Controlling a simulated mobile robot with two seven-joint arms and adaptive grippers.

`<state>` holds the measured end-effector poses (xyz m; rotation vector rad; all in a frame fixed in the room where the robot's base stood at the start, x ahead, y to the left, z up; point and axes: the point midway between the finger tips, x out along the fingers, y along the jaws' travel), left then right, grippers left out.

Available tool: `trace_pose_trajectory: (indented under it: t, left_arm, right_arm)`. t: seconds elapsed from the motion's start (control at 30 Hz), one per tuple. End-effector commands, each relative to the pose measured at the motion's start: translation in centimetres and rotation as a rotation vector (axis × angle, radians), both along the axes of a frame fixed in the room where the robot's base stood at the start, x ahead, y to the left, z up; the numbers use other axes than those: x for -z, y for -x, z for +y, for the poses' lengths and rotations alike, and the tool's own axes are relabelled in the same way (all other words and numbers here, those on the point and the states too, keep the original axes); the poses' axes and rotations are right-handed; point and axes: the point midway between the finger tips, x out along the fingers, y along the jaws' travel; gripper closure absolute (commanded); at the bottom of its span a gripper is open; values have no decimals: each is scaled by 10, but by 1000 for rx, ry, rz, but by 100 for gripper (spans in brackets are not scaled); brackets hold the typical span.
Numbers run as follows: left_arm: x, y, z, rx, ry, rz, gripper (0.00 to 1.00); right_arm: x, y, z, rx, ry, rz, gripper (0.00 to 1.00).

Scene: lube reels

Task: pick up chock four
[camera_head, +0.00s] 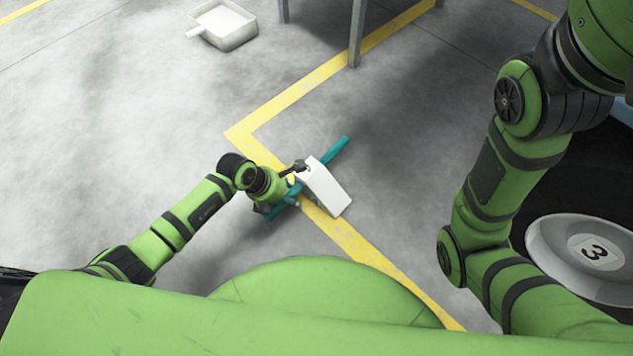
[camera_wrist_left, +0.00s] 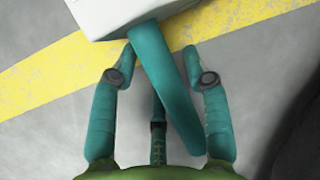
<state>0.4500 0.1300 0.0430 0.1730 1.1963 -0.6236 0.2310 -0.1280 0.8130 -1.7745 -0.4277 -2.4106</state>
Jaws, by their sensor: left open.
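A white wedge-shaped chock (camera_head: 325,188) lies on the floor on the yellow line, with no number legible on it. A teal bar (camera_head: 338,148) sticks out past its far side. My left gripper (camera_head: 294,186) is open at the chock's left side. In the wrist view the left gripper (camera_wrist_left: 159,50) has its fingers spread on both sides of the handle, with gaps visible. My right gripper is out of view.
A white pan (camera_head: 226,28) sits on the floor at the back left. A grey table leg (camera_head: 356,35) stands at the top. A round grey lid marked 3 (camera_head: 590,258) is at the right, behind my right arm.

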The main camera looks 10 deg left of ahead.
Motion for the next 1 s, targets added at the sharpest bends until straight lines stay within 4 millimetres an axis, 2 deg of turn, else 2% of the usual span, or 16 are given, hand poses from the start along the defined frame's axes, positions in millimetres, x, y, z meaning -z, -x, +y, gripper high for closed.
trace_pose_trajectory:
  t: [0.17, 0.3, 0.77, 1.0]
  left_arm:
    - [0, 0, 0, 0, 0, 0, 53]
    - [0, 0, 0, 0, 0, 0, 100]
    - [-7, -2, -1, -2, 5, -5, 100]
    - [-36, -2, 0, 0, 2, -6, 100]
  right_arm:
    - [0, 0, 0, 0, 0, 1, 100]
    - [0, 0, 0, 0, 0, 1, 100]
    - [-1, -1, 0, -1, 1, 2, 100]
    - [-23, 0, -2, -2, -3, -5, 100]
